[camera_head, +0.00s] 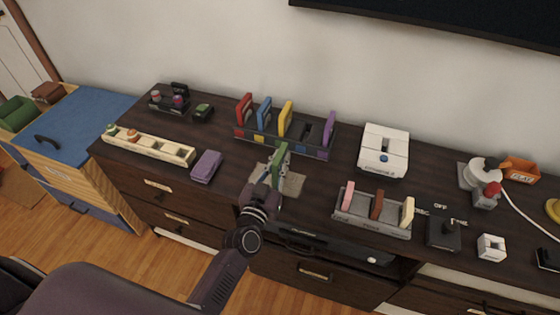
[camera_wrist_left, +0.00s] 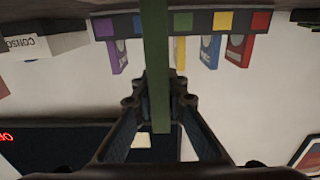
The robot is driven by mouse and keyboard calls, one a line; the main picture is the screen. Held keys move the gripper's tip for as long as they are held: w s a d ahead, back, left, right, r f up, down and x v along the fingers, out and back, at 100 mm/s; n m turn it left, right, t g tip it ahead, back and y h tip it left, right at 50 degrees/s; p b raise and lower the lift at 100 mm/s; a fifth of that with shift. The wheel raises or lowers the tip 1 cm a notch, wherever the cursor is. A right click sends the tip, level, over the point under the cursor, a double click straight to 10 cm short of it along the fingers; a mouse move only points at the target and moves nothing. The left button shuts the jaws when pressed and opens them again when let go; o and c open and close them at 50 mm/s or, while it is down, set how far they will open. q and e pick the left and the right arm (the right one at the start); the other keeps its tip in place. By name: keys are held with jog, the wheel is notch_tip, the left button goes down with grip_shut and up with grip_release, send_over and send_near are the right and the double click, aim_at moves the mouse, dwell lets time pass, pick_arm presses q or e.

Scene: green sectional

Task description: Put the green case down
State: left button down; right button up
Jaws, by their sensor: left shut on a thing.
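My left gripper (camera_head: 264,186) is shut on the green case (camera_head: 279,163), a thin slab held upright over the grey mat (camera_head: 293,182) on the dark dresser. In the left wrist view the green case (camera_wrist_left: 155,60) stands between the two fingers of the left gripper (camera_wrist_left: 160,105). I cannot tell whether the case's lower edge touches the mat. My right gripper is not in view.
Behind the mat stands a dark rack (camera_head: 310,150) with red, blue, yellow and purple cases. A grey rack (camera_head: 372,227) with pink, brown and cream cases is at right. A purple case (camera_head: 206,166) lies at left. A white console (camera_head: 384,150) stands at the back.

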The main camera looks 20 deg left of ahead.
pick_arm(q)
jog(key=shift+f, duration=0.15)
jog(key=c, duration=1.9)
grip_release()
jog(key=shift+f, duration=0.1)
jog(key=shift+c, duration=0.2)
jog(key=shift+r, duration=0.3)
jog(key=s, duration=1.2)
jog(key=shift+a+b, duration=0.2)
jog(key=shift+b, duration=0.2)
jog(key=shift+f, duration=0.1)
